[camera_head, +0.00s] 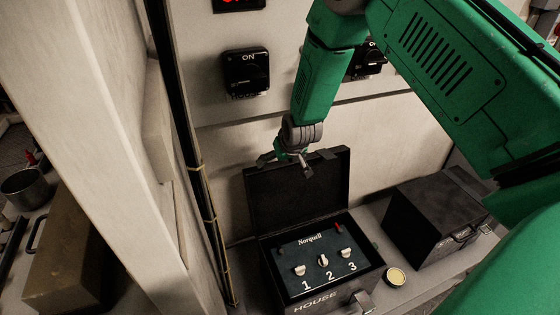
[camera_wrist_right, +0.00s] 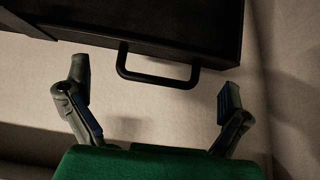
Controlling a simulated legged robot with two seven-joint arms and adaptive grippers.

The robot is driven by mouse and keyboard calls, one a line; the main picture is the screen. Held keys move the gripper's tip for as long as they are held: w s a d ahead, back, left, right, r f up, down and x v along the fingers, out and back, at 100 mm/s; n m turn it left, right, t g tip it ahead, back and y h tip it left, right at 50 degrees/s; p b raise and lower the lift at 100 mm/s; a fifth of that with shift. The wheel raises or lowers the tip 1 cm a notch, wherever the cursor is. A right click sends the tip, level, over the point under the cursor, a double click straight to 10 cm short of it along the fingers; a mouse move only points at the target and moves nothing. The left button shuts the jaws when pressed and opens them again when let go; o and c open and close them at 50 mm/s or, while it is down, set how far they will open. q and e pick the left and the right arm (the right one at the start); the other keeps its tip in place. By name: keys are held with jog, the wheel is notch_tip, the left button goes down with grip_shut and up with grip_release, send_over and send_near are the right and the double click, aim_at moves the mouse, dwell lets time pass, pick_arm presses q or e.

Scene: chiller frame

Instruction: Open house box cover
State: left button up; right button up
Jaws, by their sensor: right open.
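The black house box (camera_head: 322,298), marked "HOUSE" on its front, stands on the ledge in the head view. Its cover (camera_head: 295,205) is raised and leans back, showing a panel (camera_head: 315,262) with switches numbered 1, 2 and 3. My right gripper (camera_head: 290,165) is at the upper edge of the raised cover. In the right wrist view my right gripper (camera_wrist_right: 155,88) is open and empty. A black handle (camera_wrist_right: 157,80) on a dark panel edge lies ahead, between the fingers in the picture. Whether they touch the cover is unclear. My left gripper is not in view.
A closed black box (camera_head: 432,220) stands to the right, with a small round container (camera_head: 396,277) between the boxes. A wall with "ON" rotary switches (camera_head: 246,72) rises behind. A pale post (camera_head: 95,130) and dark cables bound the left side.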

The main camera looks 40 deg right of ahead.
jog(key=v, duration=0.9)
jog(key=shift+s+r, duration=0.25)
jog(key=shift+r, duration=0.05)
jog(key=shift+a, duration=0.1)
jog(key=s+a+f+n+g+b, duration=0.1)
jog(key=s+a+f+b, duration=0.1)
jog(key=s+f, duration=0.6)
jog(key=s+a+f+n+g+b, duration=0.1)
jog(key=s+a+f+g+b, duration=0.15)
jog(key=s+f, duration=0.55)
jog(key=s+a+f+g+b, duration=0.1)
jog(key=s+a+f+b, duration=0.1)
jog(key=s+f, duration=0.4)
jog(key=s+a+f+n+g+y+b, duration=0.1)
jog(key=s+a+f+b, duration=0.1)
jog(key=s+f, duration=0.4)
jog(key=s+a, duration=0.1)
jog(key=s, duration=0.4)
jog(key=shift+s+a+f+y, duration=0.25)
jog(key=shift+s+a+y, duration=0.05)
jog(key=shift+s+a, duration=0.05)
